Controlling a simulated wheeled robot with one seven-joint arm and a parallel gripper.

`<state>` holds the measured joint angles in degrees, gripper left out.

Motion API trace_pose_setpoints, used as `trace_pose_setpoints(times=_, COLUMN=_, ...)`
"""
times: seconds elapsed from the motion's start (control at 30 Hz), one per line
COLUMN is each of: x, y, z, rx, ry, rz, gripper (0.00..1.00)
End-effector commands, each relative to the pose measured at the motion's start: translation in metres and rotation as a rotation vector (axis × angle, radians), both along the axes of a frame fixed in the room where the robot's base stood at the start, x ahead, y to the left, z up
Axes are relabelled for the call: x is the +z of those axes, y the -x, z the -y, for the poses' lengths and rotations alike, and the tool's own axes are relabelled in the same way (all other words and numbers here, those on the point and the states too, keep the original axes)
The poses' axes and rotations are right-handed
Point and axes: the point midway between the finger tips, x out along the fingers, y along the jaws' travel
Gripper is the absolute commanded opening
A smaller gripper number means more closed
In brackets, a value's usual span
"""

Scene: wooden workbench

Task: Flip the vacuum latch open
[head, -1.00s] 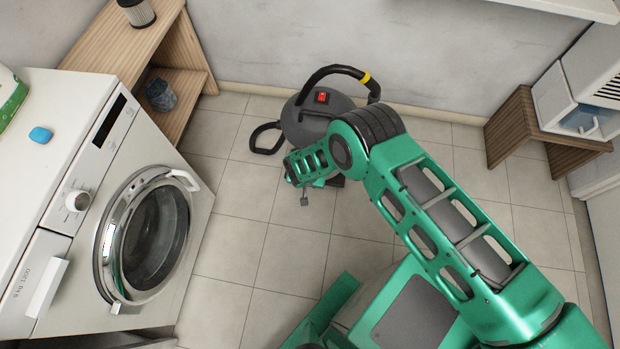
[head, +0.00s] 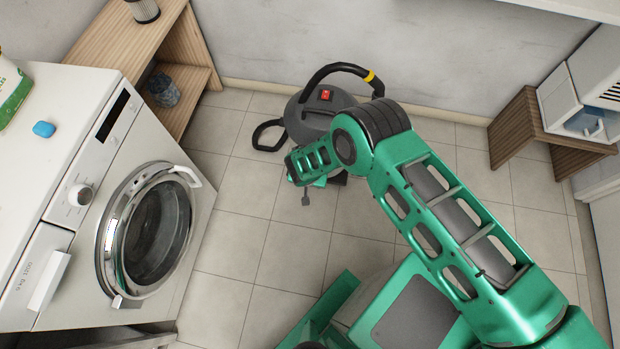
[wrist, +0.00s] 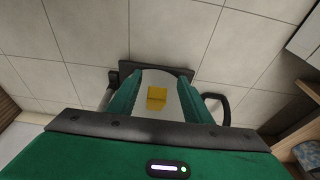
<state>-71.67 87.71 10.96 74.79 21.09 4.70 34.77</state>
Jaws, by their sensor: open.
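The vacuum (head: 333,103) stands on the tiled floor near the back wall, a dark grey body with a red switch and a black curved handle. My arm covers part of it. In the wrist view, a yellow latch (wrist: 156,98) shows on a pale grey surface of the vacuum (wrist: 150,79). My gripper (wrist: 160,100) is open, with a green finger on each side of the latch. The latch lies between the fingers in this view, and nothing is gripped. Contact and the exact distance to the latch cannot be told. My fingertips are not clear in the head view.
A white washing machine (head: 75,215) stands at left, with a blue item (head: 44,129) on top. A wooden shelf (head: 185,45) is behind it. A wooden stool (head: 515,120) stands at right. Tiled floor left of my arm is clear.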

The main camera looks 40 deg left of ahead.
Motion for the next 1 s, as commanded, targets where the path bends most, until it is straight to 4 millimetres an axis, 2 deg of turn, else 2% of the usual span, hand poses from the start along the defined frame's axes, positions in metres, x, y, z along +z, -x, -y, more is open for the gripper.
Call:
trace_pose_setpoints(times=0.3, x=0.054, y=0.013, z=0.007, rx=0.001, ry=-0.001, rz=-0.001, gripper=0.45)
trace_pose_setpoints(times=0.5, x=0.079, y=0.020, z=0.011, rx=0.001, ry=0.000, rz=-0.003, gripper=0.45)
trace_pose_setpoints(times=0.7, x=0.088, y=0.023, z=0.013, rx=0.001, ry=0.000, rz=-0.002, gripper=0.45)
trace_pose_setpoints(times=1.0, x=0.088, y=0.023, z=0.013, rx=0.001, ry=0.001, rz=-0.003, gripper=0.45)
